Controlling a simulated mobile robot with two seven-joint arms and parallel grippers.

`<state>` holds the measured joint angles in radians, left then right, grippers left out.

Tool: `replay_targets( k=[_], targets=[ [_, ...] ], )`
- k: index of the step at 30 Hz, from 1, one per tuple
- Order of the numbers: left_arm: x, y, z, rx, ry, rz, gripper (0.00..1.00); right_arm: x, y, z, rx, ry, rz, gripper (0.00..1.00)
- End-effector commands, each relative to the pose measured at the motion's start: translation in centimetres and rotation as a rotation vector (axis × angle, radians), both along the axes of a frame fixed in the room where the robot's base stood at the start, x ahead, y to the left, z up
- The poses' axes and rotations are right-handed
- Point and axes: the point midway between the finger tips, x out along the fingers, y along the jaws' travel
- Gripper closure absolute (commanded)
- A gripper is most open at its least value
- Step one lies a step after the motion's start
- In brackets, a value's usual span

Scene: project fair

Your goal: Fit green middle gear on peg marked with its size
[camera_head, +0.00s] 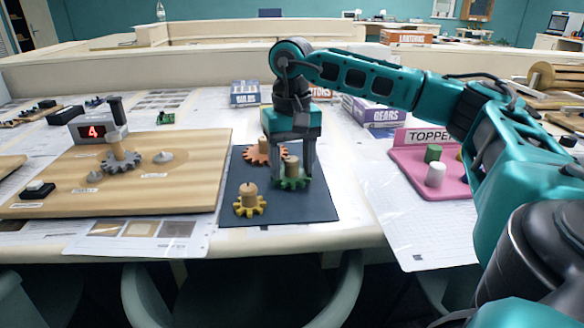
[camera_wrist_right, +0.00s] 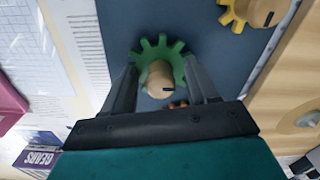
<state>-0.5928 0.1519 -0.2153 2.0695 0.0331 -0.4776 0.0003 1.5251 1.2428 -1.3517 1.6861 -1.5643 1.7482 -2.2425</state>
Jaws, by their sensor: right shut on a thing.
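The green gear (camera_head: 291,183) with a tan wooden hub is on the dark blue mat (camera_head: 316,207). My right gripper (camera_head: 291,170) points down over it, shut on its hub. In the right wrist view the green gear (camera_wrist_right: 147,52) shows between the two fingers. The wooden board (camera_head: 190,190) at left carries a grey gear (camera_head: 121,160) below a device showing a red 4. Two bare grey pegs stand on the board, one right (camera_head: 163,157) and one front left (camera_head: 94,176). Their labels are too small to read. My left gripper is out of view.
An orange gear (camera_head: 258,154) lies behind the green one and a yellow gear (camera_head: 250,204) in front left on the mat. A pink tray (camera_head: 411,179) with coloured cylinders is at right. A black switch (camera_head: 38,190) sits at the board's left.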

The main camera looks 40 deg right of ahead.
Motion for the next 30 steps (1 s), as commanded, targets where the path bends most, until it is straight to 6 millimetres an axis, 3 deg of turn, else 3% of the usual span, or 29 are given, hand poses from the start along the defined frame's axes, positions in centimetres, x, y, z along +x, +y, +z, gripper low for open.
replay_targets(
  k=[13, 14, 15, 22, 30],
  targets=[
    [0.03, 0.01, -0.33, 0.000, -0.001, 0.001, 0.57, 0.00, -0.02, -0.94, 0.000, -0.001, 0.000, 0.71],
    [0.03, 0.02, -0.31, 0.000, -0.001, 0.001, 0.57, 0.00, -0.02, -0.93, 0.000, -0.001, 0.000, 0.41],
    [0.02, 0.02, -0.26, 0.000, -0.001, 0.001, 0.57, 0.01, -0.02, -0.85, 0.000, -0.001, 0.000, 0.37],
    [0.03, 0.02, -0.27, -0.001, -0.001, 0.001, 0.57, 0.00, -0.01, -0.84, 0.000, -0.001, 0.000, 0.16],
    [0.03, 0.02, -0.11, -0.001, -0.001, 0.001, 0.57, 0.02, -0.01, -0.54, 0.000, -0.002, 0.000, 0.16]
  ],
)
